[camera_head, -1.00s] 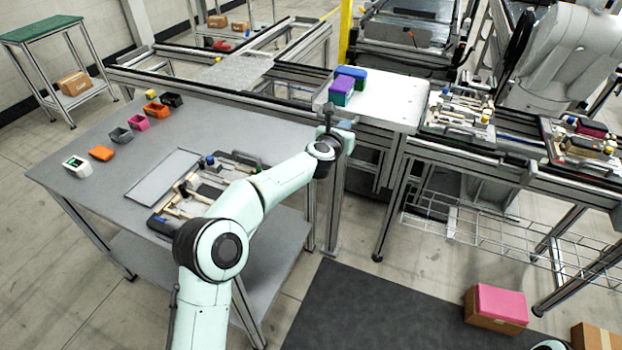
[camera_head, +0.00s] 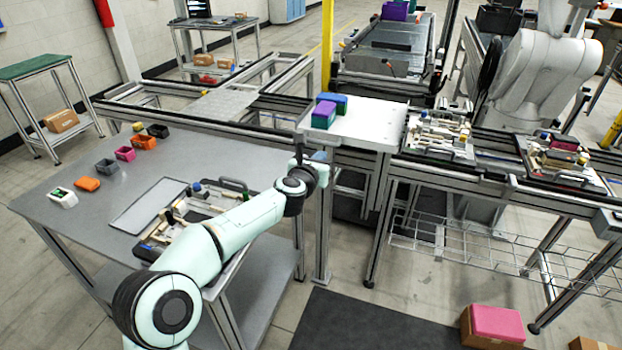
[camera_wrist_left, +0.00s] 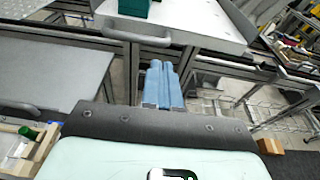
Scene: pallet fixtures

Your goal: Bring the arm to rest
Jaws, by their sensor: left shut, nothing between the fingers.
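My left arm reaches from the bottom left of the head view across the front right part of the grey table. My left gripper (camera_head: 319,155) is at its far end, beside the table's right edge and in front of the white stand. In the left wrist view its two blue fingers (camera_wrist_left: 163,84) lie together, shut with nothing between them. They point towards the white stand (camera_wrist_left: 185,22) and appear apart from it. My right gripper is not in view.
The grey table (camera_head: 225,155) holds a fixture tray (camera_head: 205,205), a flat grey plate (camera_head: 150,205) and several small bins (camera_head: 107,167). Purple and teal boxes (camera_head: 324,115) sit on the white stand (camera_head: 370,125). A conveyor with fixture pallets (camera_head: 440,135) runs to the right.

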